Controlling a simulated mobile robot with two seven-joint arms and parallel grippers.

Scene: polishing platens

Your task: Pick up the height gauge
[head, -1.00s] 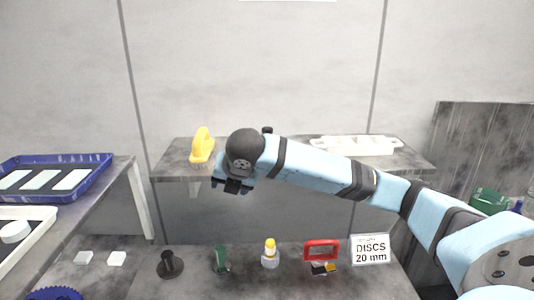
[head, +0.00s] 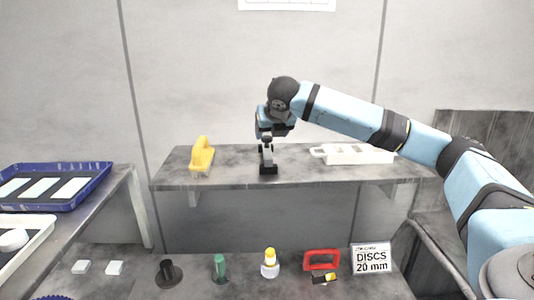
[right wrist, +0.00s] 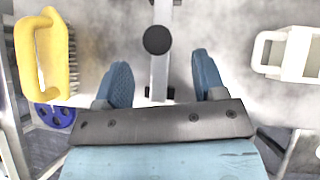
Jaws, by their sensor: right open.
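The height gauge (head: 268,158) stands upright on the raised shelf, with a dark base and a pale grey column. Its upper part is hidden by my right gripper (head: 274,128) in the head view. In the right wrist view, the gauge's grey bar (right wrist: 160,75) with a round black knob lies between the two blue fingers of my right gripper (right wrist: 163,80). The fingers are apart, with a gap on each side of the bar, and hold nothing. My left gripper is in neither view.
On the shelf (head: 230,177), a yellow-handled brush (head: 201,155) stands left of the gauge and a white handled tray (head: 357,154) lies right. The lower bench holds a green-handled item (head: 219,267), a bottle (head: 270,264), a red-handled item (head: 321,260) and a sign (head: 371,258).

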